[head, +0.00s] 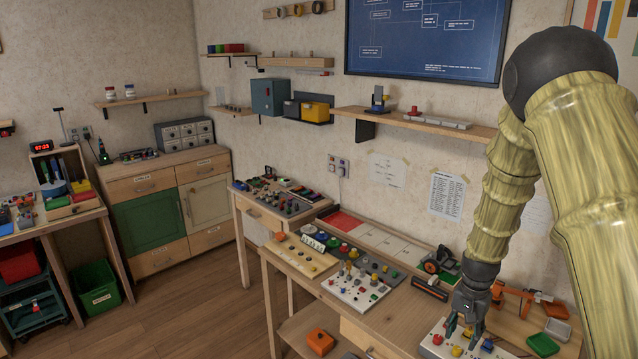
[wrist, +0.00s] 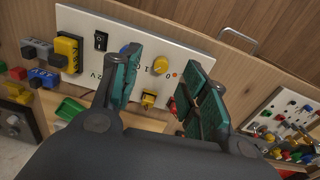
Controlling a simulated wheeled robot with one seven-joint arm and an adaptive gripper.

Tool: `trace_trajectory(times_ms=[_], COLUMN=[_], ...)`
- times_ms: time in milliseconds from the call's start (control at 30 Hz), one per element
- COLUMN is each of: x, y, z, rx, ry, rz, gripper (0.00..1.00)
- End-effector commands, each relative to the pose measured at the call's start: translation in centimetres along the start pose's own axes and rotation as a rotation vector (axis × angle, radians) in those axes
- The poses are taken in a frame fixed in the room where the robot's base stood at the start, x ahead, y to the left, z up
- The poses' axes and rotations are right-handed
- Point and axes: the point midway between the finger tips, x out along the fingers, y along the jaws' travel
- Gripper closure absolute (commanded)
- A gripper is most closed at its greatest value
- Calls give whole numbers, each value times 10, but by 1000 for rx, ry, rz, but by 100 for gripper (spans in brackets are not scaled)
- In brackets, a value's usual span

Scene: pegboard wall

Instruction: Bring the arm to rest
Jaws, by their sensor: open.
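My arm, with a yellow bamboo-like surface, comes down on the right side of the head view. My gripper (head: 466,328) points down over a white panel (head: 436,351) at the bottom right of the workbench. In the wrist view my gripper (wrist: 158,85) shows two green fingers standing apart with nothing between them. I cannot tell whether the fingers touch the panel.
A second white board (head: 356,289) with small coloured parts lies left of my gripper. A wall shelf (head: 420,122) sits above the bench. Open floor (head: 190,310) lies at the left.

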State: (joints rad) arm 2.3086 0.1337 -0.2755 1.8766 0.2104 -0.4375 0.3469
Motion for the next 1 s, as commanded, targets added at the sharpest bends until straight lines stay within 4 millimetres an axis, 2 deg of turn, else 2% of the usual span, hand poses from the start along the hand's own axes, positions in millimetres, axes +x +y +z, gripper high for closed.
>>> trace_trajectory(times_ms=[33,200,367,500,633,800,900,1000], x=[23,90,146,187,214,232,234,234], y=[5,21,43,66,89,117,129,136], z=[16,70,131,195,256,332,366,387], rx=[-30,-157,-288,-416,-532,-667,-724,-761], ry=[-4,14,23,20,14,1,-5,-9], rz=[16,50,69,71,58,22,-1,-20], gripper=[56,56,56,56,56,56,56,56])
